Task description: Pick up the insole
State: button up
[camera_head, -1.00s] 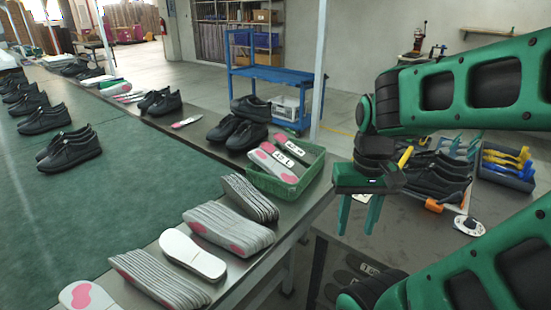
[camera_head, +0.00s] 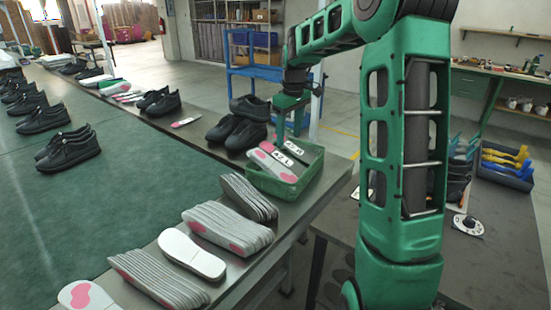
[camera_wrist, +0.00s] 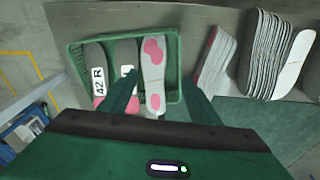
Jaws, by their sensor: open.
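Several insoles lie in the green crate (camera_head: 318,172). A white insole with pink patches (camera_head: 270,165) is at its front, also seen in the wrist view (camera_wrist: 153,72). Beside it are an insole marked L (camera_wrist: 125,55) and one marked 42 R (camera_wrist: 97,70). My gripper (camera_head: 290,135) is above the crate with its fingers pointing down. In the wrist view its open, empty fingers (camera_wrist: 160,92) spread over the near side of the crate, and the left finger covers part of the L insole.
Grey insole stacks (camera_head: 228,228) and a white insole (camera_head: 192,254) lie along the table edge in front of the crate. Black shoes (camera_head: 238,132) stand just behind it. A blue cart (camera_head: 262,74) is farther back. A side table with a tray of tools (camera_head: 505,172) is at the right.

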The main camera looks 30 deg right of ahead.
aim_at(266, 146)
jog(key=w+d+f+n+t+y, duration=0.1)
jog(key=w+d+f+n, duration=0.15)
jog(key=w, duration=0.65)
jog(key=w+d+f+n+t+y, duration=0.15)
jog(key=w+d, duration=0.25)
jog(key=w, duration=0.4)
jog(key=shift+m, duration=0.3)
jog(key=x, duration=0.7)
jog(key=a+x, duration=0.1)
jog(key=x, duration=0.3)
jog(key=c, duration=0.8)
